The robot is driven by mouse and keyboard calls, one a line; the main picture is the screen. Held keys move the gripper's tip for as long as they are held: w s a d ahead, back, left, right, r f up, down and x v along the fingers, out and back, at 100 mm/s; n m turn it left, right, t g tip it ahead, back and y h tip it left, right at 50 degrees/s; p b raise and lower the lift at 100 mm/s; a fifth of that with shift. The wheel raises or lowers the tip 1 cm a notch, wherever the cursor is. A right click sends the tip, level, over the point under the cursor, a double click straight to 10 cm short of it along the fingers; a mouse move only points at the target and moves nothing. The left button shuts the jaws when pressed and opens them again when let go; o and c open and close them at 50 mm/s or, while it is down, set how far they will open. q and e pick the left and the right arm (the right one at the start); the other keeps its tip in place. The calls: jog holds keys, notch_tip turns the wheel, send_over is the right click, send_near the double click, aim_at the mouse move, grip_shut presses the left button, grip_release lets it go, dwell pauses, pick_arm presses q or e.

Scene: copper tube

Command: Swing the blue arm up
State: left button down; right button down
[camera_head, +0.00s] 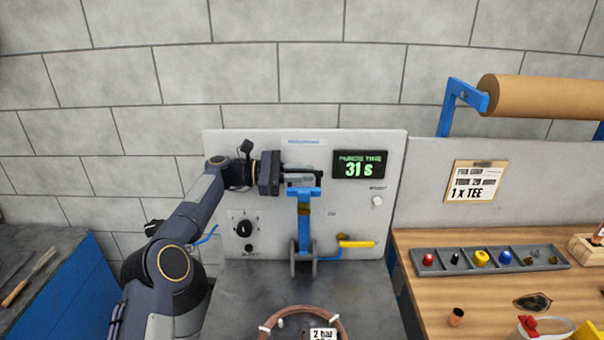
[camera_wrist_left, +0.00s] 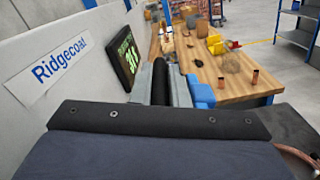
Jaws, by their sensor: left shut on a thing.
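The blue arm (camera_head: 304,232) stands upright in front of the grey panel, rising from a grey forked bracket (camera_head: 303,262). Its top is a blue crosspiece (camera_head: 304,192), and a blue part also shows at the right of the fingers in the left wrist view (camera_wrist_left: 202,94). My left gripper (camera_head: 303,178) comes in from the left at the arm's top. In the left wrist view its grey fingers (camera_wrist_left: 172,88) are closed around a black bar (camera_wrist_left: 174,82), which looks like the arm's handle. My right gripper is not in view.
The panel (camera_head: 225,150) carries a display reading 31 s (camera_head: 359,165), a black knob (camera_head: 244,229) and a yellow lever (camera_head: 357,244). A copper coil (camera_head: 337,318) lies in front. The wooden bench (camera_head: 415,290) at right holds a tray of coloured parts (camera_head: 455,264).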

pick_arm(q)
jog(key=c, duration=1.4)
grip_release()
jog(key=shift+w+f, duration=0.1)
jog(key=shift+f, duration=0.15)
jog(key=shift+c, duration=0.2)
jog(key=shift+o, duration=0.2)
jog(key=shift+r, duration=0.1)
jog(key=shift+r, duration=0.65)
jog(key=s+r+b, duration=0.8)
jog(key=s+r, duration=0.3)
jog(key=s, duration=0.3)
jog(key=shift+r, duration=0.35)
